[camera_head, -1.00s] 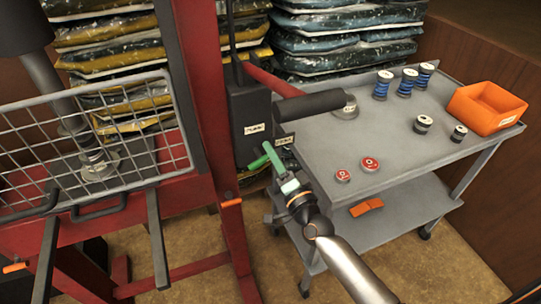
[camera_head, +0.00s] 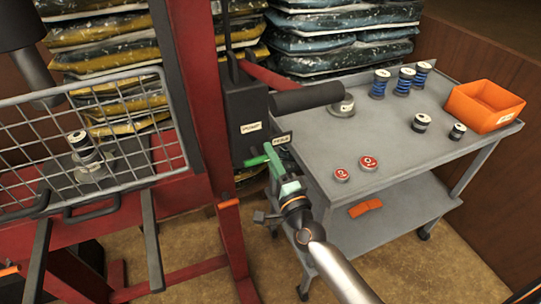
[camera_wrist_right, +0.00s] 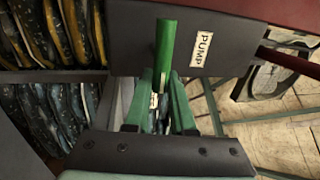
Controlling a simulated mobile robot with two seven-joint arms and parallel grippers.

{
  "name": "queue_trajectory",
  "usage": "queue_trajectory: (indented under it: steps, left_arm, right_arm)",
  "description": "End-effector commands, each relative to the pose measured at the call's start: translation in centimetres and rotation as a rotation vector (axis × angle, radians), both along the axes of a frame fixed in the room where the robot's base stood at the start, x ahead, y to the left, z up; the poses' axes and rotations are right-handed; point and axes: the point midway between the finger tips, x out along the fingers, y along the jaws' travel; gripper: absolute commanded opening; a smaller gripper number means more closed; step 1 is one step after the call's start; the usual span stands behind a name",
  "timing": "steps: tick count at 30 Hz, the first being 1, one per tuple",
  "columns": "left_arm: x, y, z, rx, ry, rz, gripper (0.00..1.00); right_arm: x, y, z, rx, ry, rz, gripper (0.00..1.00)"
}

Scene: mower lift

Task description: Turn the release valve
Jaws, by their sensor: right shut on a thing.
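The release valve's green handle (camera_head: 273,160) is at the lower right of the dark pump box (camera_head: 247,112) on the red press. A small label (camera_head: 283,141) sits by it. My right gripper (camera_head: 284,178) is shut on the handle. In the right wrist view the green handle (camera_wrist_right: 166,50) stands between the green fingers (camera_wrist_right: 163,95), in front of the panel labelled PUMP (camera_wrist_right: 201,52). The fingers hide the handle's lower part. The press ram (camera_head: 38,75) ends above a spool-like part (camera_head: 84,150) behind the wire guard, with a gap between. My left gripper is out of view.
A black-gripped pump lever (camera_head: 307,97) sticks out just above my right gripper. A grey cart (camera_head: 385,165) stands close on the right, with spools, two red-topped pucks and an orange bin (camera_head: 484,105). Stacked bags stand behind.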

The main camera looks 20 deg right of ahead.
Motion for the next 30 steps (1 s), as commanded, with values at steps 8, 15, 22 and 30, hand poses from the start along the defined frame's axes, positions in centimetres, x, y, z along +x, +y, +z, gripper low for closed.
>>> queue_trajectory:
  steps: [8,15,22,30]
  left_arm:
    - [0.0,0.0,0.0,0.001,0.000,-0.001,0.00]
    - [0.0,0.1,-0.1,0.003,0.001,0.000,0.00]
    - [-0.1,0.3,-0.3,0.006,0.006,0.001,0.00]
    - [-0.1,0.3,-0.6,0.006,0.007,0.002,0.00]
  right_arm:
    - [0.0,0.0,-0.1,-0.001,0.002,0.001,0.28]
    - [0.0,0.0,0.0,-0.002,0.001,0.001,0.52]
    - [-0.1,0.0,0.0,-0.002,0.001,0.001,0.52]
    - [-3.0,-0.1,-0.8,-0.002,0.004,0.001,0.52]
